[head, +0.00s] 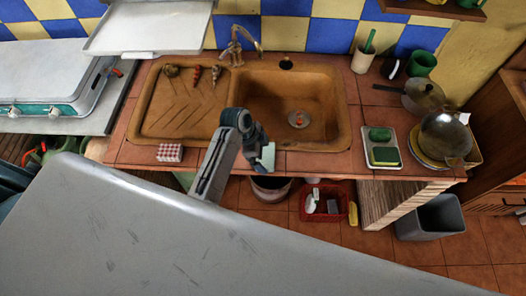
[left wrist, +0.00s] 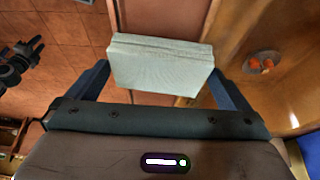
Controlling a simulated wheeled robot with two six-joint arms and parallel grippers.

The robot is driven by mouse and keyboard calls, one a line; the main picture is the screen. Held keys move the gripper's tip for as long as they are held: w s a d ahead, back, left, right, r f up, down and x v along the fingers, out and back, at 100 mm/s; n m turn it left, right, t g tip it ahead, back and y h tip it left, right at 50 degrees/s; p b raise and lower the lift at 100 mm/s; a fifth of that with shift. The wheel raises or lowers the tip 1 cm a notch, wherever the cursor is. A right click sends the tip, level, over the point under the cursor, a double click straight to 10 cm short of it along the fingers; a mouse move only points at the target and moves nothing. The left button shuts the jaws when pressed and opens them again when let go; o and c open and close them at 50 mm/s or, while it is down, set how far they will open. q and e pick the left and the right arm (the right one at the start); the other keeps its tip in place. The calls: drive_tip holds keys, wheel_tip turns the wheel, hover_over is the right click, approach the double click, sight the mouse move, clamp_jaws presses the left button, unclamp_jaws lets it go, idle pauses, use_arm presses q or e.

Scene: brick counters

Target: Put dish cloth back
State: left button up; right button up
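A pale green folded cloth (left wrist: 160,65), a thick block, is between the two fingers of my left gripper (left wrist: 160,82) in the left wrist view, and both fingers touch its sides. In the head view the cloth (head: 267,157) hangs in my left gripper (head: 260,150) at the counter's front edge, just before the sink (head: 335,110). A red-and-white checked folded cloth (head: 170,153) lies on the counter left of it. A dark jointed part, perhaps my right gripper (left wrist: 30,52), shows at the left wrist view's left edge; its finger state is unclear.
A tray (head: 378,166) with a green sponge and a green scrubber lies right of the sink. A pan (head: 425,97) and a metal bowl (head: 444,135) stand further right. A red basket (head: 340,195) and a grey bin (head: 430,218) are on the floor. The tiled strip before the sink is narrow.

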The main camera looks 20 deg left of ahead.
use_arm(q)
drive_tip(key=b+v, duration=0.3)
drive_tip(key=v, duration=0.9)
drive_tip(key=shift+r, duration=0.3)
